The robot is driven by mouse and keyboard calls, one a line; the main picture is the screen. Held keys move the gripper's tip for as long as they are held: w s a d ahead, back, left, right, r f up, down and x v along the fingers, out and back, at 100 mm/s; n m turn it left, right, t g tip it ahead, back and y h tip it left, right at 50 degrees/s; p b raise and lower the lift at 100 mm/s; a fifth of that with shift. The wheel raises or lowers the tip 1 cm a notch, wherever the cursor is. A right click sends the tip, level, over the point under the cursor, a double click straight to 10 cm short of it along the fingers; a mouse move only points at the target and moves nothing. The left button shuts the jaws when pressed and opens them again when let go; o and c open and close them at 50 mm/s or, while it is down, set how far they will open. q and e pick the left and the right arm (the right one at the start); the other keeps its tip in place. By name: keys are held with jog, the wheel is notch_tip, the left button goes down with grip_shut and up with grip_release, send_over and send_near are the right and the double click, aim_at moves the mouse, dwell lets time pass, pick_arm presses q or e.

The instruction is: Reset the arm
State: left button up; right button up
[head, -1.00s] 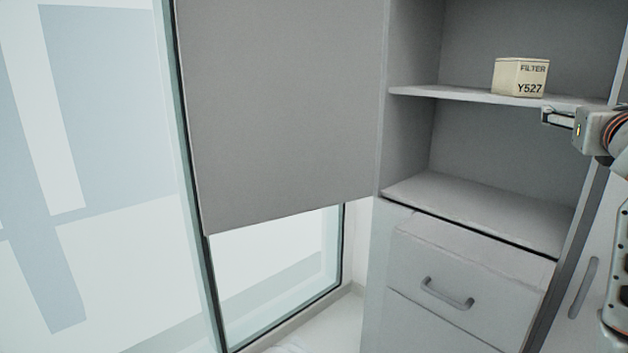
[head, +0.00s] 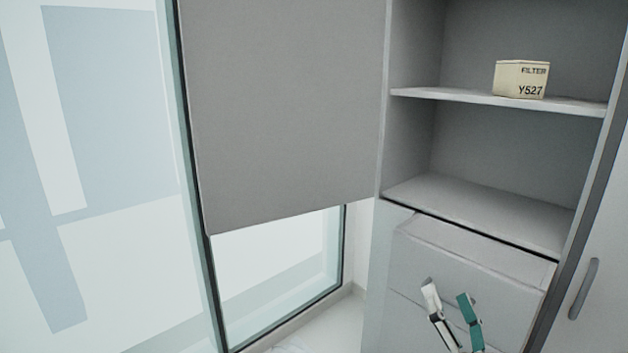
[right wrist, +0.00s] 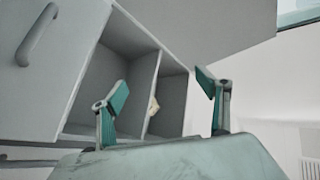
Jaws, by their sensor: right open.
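My right gripper (head: 448,300) is in the lower right of the head view, in front of the cabinet's drawers. Its two fingers are spread and nothing is between them. The fingers also show in the right wrist view (right wrist: 163,100), apart and empty, with the open cabinet beyond them. A cream box marked FILTER Y527 (head: 521,79) stands on the upper shelf (head: 470,97), apart from the gripper. A small part of it shows between the fingers, far off, in the right wrist view (right wrist: 153,106). My left gripper is not in view.
The lower shelf (head: 490,214) is empty. A large grey door panel (head: 285,110) hangs open at the left of the shelves. Below are drawers (head: 415,262); a handled door (head: 584,289) stands at the right. A glass pane (head: 275,270) is at the left.

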jog(key=s+a+f+n+g, duration=0.2)
jog(key=f, duration=0.5)
jog(key=s+a+f+n+g+y, duration=0.1)
jog(key=s+a+f+n+g, duration=0.1)
jog(key=f, duration=0.5)
jog(key=s+a+f+n+g+y, duration=0.1)
jog(key=s+a+f+n+g, duration=0.1)
jog(key=f, duration=0.5)
jog(key=shift+s+a+f+n+g, duration=0.4)
jog(key=shift+s+a+n, duration=0.15)
jog(key=shift+s, duration=0.6)
jog(key=s+f+n+g, duration=0.1)
jog(key=s+f, duration=0.3)
jog(key=s+f+n+g, duration=0.1)
jog(key=s+f+g, duration=0.1)
jog(key=s+f, duration=0.2)
jog(key=s+f+n+g, duration=0.1)
jog(key=s+f+g, duration=0.1)
jog(key=s+f, duration=0.2)
jog(key=shift+a+f+h, duration=0.2)
jog(key=shift+f, duration=0.35)
jog(key=shift+a+f+h, duration=0.2)
jog(key=shift+f, duration=0.3)
jog(key=shift+c, duration=0.3)
